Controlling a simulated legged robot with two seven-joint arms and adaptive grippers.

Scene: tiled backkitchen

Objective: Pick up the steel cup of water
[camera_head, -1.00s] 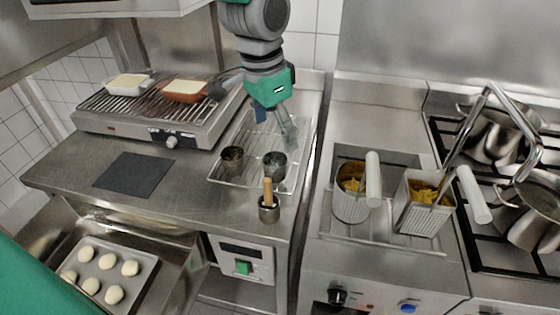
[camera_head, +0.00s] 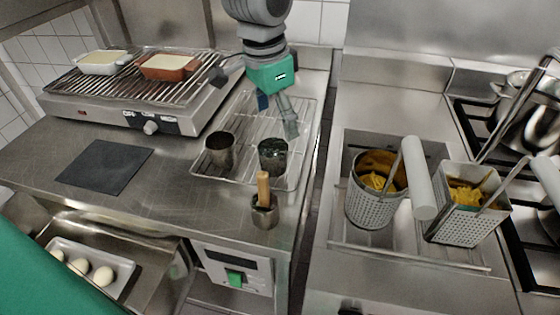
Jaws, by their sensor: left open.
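Two steel cups stand upright on a wire rack tray (camera_head: 300,110) on the steel counter. The right cup (camera_head: 272,160) has a dark, glossy surface inside that looks like water. The left cup (camera_head: 220,155) looks dark brown inside; its contents are unclear. My left gripper (camera_head: 276,114) hangs from the top of the view, with a green body, one dark blue finger and one grey finger. It is open and empty, above and behind the right cup, with its grey finger close to that cup's far rim in the picture. My right gripper is not in view.
A small steel pot with a wooden handle (camera_head: 264,188) stands just in front of the right cup. A grill (camera_head: 130,110) with two dishes is at the left, a dark mat (camera_head: 104,167) before it. Fryer baskets (camera_head: 375,200) stand at the right.

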